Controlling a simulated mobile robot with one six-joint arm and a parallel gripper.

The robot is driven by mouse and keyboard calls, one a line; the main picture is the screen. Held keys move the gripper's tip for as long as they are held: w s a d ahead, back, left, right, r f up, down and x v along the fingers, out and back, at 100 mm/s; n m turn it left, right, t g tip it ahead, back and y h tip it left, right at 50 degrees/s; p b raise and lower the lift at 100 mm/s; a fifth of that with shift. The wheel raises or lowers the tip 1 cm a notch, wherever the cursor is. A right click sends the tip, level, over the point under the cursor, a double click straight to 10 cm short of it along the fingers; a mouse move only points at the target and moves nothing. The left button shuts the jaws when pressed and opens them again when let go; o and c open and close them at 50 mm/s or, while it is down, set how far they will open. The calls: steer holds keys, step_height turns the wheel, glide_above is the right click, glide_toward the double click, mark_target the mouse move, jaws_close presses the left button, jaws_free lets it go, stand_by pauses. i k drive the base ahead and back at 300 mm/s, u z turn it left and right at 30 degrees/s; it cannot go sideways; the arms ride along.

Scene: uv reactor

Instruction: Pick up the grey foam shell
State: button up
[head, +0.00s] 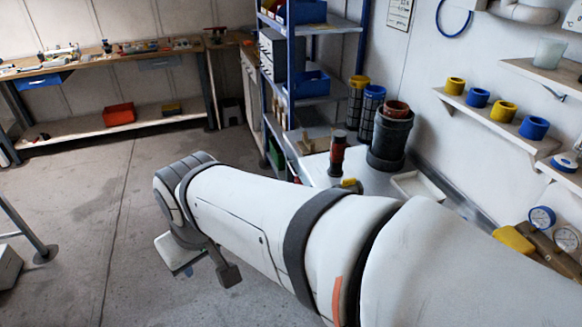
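My arm reaches from the lower right to the middle of the picture. Below its wrist, parts of my gripper (205,262) show over the floor, with a pale flat piece and a dark block. Its fingers are not clear enough to tell open from shut. No thing is clearly recognisable as the grey foam shell. A dark grey cylinder (388,143) with a brown ring on top stands on the metal bench behind my arm, apart from my gripper. I cannot tell whether it is foam. My arm hides the near part of the bench.
A red-and-black cylinder (337,155), a shallow white tray (420,189) and yellow-capped (358,100) and blue-capped (371,112) mesh cylinders are on or by the bench. A blue-framed rack (292,90) stands behind. Wall shelves hold yellow and blue rings. Floor at left is mostly clear.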

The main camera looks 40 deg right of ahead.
mark_target(352, 184)
steer(key=z, duration=0.05)
steer(key=i, duration=2.55)
steer(key=z, duration=1.2)
steer(key=k, duration=0.1)
steer(key=z, duration=2.55)
steer(key=i, duration=1)
steer(key=z, duration=0.05)
